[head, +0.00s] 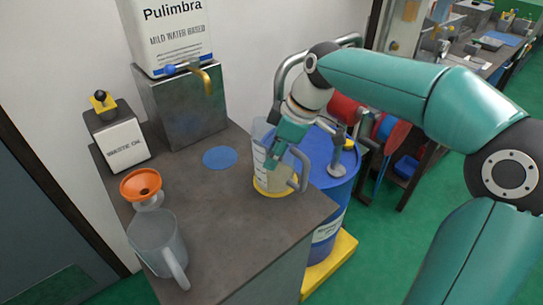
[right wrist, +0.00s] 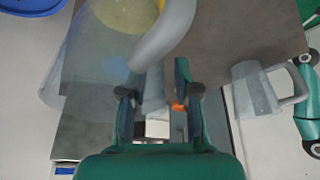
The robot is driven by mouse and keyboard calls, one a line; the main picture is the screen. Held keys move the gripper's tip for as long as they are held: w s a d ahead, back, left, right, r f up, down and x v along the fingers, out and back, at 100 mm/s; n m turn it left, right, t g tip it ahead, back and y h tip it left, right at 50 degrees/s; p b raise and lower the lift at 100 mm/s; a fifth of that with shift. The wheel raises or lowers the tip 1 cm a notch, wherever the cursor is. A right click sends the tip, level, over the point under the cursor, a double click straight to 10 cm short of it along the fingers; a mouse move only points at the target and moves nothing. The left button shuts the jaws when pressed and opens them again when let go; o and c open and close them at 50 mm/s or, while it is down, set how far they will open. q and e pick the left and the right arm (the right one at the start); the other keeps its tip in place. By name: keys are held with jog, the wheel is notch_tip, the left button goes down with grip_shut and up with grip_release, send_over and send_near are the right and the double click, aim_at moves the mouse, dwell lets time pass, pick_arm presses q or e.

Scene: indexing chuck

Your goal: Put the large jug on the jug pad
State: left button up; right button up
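A clear graduated jug (head: 262,160) with a grey handle stands upright near the right edge of the bench. Pale liquid shows inside it, and a yellow edge (head: 272,192) shows around its base. A second translucent grey jug (head: 158,243) stands at the front left; it also shows in the right wrist view (right wrist: 254,90). A blue round pad (head: 220,158) lies bare on the bench. My right gripper (head: 275,165) is at the clear jug's handle side. In the right wrist view its fingers are apart, close to the grey handle (right wrist: 165,35); contact is unclear. My left gripper is out of view.
A metal box with a brass tap (head: 183,108) is at the back, under a white container (head: 172,38). A blue drum (head: 335,180) stands just right of the bench.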

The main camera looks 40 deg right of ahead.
jog(key=p+v, duration=0.1)
jog(key=v, duration=1)
